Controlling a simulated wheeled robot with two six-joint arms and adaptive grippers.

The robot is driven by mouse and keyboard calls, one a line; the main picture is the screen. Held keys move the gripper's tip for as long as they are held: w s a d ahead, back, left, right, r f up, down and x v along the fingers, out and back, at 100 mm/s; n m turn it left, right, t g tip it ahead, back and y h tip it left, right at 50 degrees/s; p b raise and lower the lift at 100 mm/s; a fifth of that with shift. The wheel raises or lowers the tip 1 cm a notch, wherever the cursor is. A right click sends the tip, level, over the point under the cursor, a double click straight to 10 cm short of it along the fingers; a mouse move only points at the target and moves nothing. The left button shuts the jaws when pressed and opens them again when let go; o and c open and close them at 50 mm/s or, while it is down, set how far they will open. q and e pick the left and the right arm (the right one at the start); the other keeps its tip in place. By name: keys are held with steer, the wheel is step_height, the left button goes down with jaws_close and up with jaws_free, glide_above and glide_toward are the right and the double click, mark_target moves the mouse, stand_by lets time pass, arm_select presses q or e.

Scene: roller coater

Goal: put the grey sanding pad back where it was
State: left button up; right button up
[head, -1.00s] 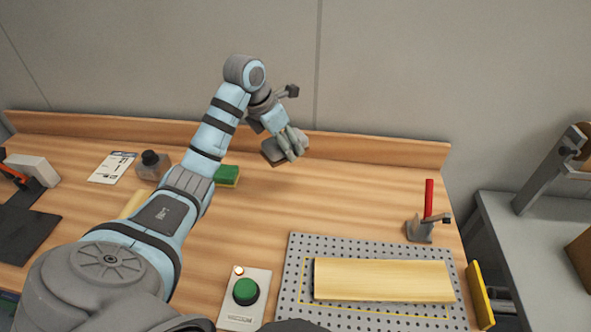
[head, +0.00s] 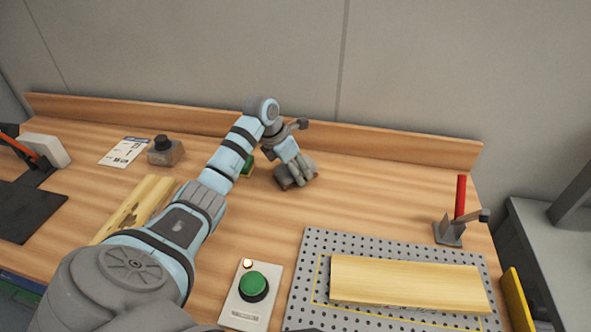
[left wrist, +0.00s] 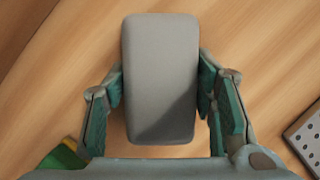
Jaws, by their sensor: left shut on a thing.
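The grey sanding pad (left wrist: 160,70) lies lengthwise between the fingers of my left gripper (left wrist: 160,88) in the left wrist view. The fingers are shut on its two long sides. In the head view the pad (head: 286,181) shows as a grey block with a brownish underside edge, partly covered by my left gripper (head: 298,172). They are over the back middle of the wooden bench, close to its surface; I cannot tell whether the pad touches it. My right gripper is not in view.
A green sponge (head: 248,166) is just left of the gripper, partly behind my arm. A perforated plate (head: 312,278) with a pale board (head: 405,283), a red-handled clamp (head: 455,220) and a green button box (head: 252,288) are nearer. Bench right of the pad is clear.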

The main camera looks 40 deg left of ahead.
arm_select(q)
steer(key=shift+f, duration=0.1)
steer(key=shift+f, duration=0.15)
steer(key=o, duration=1.6)
steer(key=shift+c, duration=0.2)
steer(key=shift+r, duration=0.4)
steer(key=p+v, duration=0.1)
steer(key=v, duration=1)
steer(key=shift+s+r, duration=0.15)
steer(key=shift+r, duration=0.2)
steer(key=shift+a, duration=0.1)
